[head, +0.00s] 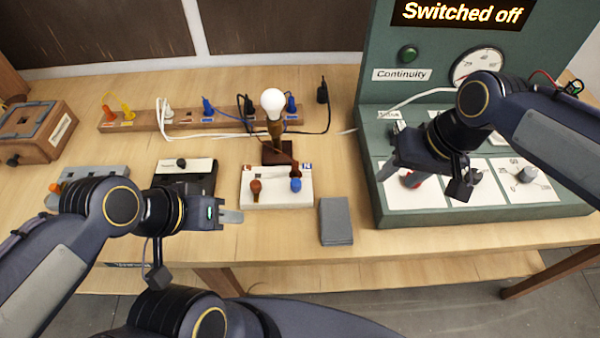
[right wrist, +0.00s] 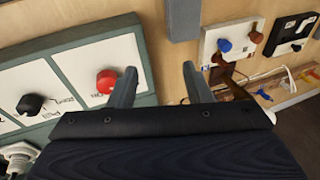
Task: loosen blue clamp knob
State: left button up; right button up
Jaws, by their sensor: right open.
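The blue clamp knob (head: 296,185) stands on the right part of a white clamp block (head: 275,200) on the table. In the right wrist view the blue knob (right wrist: 225,45) is beyond the fingertips, up and to the right. A brown knob (head: 256,188) stands on the same block, left of the blue one. My right gripper (head: 396,170) is open and empty over the left edge of the green panel, apart from the blue knob. My left gripper (head: 231,216) is in front and left of the white block, touching no knob; its finger gap does not show.
A lamp with a white bulb (head: 273,102) stands behind the block. A grey pad (head: 336,222) lies between block and green tester panel (head: 440,217). A red knob (right wrist: 106,82) is near my right fingers. A black-and-white device (head: 186,172) is left. Cables cross the back.

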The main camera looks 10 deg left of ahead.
jog(key=w+a+n+g+h+p, duration=0.1)
jog(key=w+a+n+p, duration=0.15)
jog(key=a, duration=0.75)
jog(key=h, duration=0.2)
send_over(296, 183)
notch_tip(296, 183, down, 4)
jog(key=shift+r+n, duration=0.1)
jog(key=shift+n, duration=0.25)
jog(key=shift+f, duration=0.25)
notch_tip(296, 183, down, 7)
jog(key=shift+f+p, duration=0.2)
jog(key=shift+p, duration=0.5)
grip_shut()
